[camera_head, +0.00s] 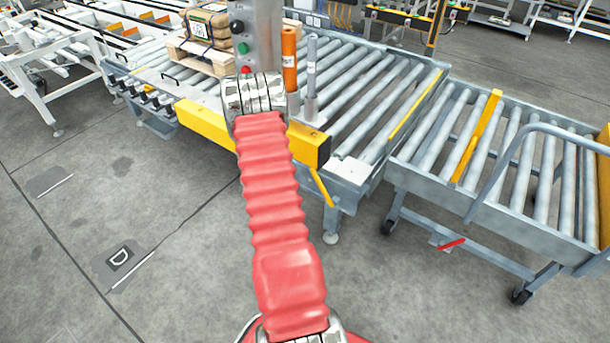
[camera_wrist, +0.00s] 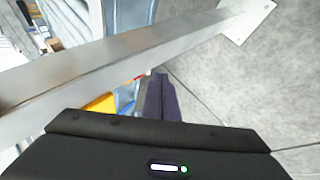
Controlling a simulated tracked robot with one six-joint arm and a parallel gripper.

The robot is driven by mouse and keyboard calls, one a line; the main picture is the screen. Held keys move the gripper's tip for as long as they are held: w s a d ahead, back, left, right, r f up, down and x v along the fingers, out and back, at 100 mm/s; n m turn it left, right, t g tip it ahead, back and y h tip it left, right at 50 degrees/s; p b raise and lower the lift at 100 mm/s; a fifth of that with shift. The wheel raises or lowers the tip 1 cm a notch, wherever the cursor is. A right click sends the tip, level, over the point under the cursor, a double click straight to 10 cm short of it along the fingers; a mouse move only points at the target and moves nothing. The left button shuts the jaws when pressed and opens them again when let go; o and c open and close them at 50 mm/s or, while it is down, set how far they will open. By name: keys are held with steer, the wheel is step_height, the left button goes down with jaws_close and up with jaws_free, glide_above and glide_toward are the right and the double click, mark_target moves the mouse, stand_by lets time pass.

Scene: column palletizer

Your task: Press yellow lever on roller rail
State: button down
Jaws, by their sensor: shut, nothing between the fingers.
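The yellow lever (camera_head: 322,187) is a thin bar slanting down from the end of a yellow housing (camera_head: 308,147) on the near edge of the roller rail (camera_head: 350,100). My red-sleeved arm passes just left of it in the head view. My gripper (camera_wrist: 160,85) shows in the wrist view as dark fingers, shut and empty. In the head view it is hidden behind the arm. A yellow patch (camera_wrist: 101,104) lies left of the fingers in the wrist view; I cannot tell if it is the lever or the housing. I see no clear contact with the lever.
A grey post with a floor plate (camera_wrist: 248,20) crosses the wrist view close by. A control post with buttons (camera_head: 257,45) and an orange post (camera_head: 290,65) stand behind the arm. A wheeled roller cart (camera_head: 500,215) is at right. Floor at lower left is clear.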

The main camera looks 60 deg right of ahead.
steer(key=s+d+f+h, duration=0.1)
steer(key=s+d+f, duration=0.2)
steer(key=s+f, duration=0.35)
steer(key=s+d+r+n+h, duration=0.2)
steer(key=d+r+n+h, duration=0.2)
steer(key=d+n+h, duration=0.2)
steer(key=shift+s+d+r, duration=0.15)
steer(key=shift+s, duration=0.05)
steer(key=x, duration=1)
